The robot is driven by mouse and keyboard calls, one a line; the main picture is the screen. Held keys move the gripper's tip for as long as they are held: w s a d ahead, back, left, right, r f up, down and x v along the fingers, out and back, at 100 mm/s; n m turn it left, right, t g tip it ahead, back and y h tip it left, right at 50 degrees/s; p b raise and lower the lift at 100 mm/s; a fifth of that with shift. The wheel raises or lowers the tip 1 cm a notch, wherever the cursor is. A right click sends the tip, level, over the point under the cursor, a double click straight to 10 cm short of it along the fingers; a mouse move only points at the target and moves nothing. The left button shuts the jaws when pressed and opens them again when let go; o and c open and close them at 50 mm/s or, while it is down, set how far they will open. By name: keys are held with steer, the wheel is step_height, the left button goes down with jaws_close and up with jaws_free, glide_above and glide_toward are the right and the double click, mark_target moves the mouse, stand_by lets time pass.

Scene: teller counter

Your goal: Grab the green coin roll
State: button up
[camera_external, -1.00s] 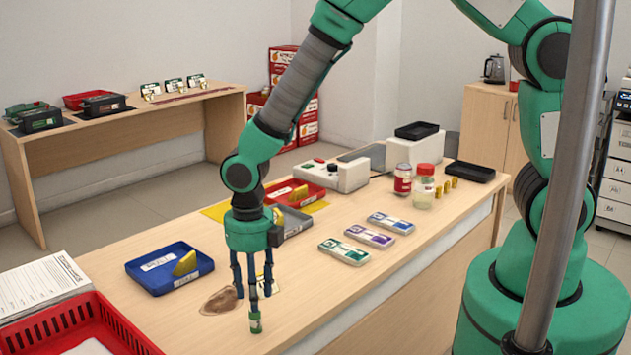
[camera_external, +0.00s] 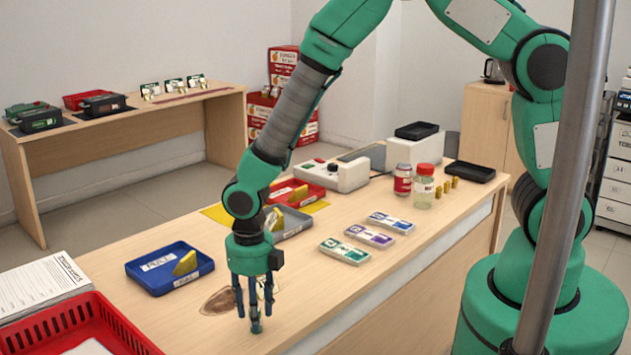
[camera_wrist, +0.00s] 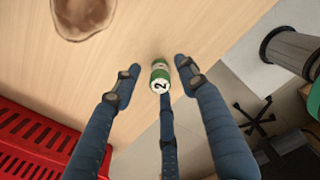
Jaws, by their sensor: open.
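The green coin roll (camera_wrist: 160,77) has a white band with a black "2". In the wrist view it lies between the tips of my gripper (camera_wrist: 157,68), two fingers spread at its sides and the third just below it in the picture. No finger is clearly touching it. In the external view my gripper (camera_external: 255,312) points down, open, low over the near edge of the counter, and its fingers mostly hide the roll.
A brown stain-like patch (camera_external: 220,301) lies left of my gripper. A blue tray (camera_external: 150,283) is behind it, and a red basket (camera_external: 125,330) stands at the left. Labelled coin cases (camera_external: 344,252) lie to the right. The counter edge is close by.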

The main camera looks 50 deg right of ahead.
steer(key=shift+f, duration=0.9)
jaws_close()
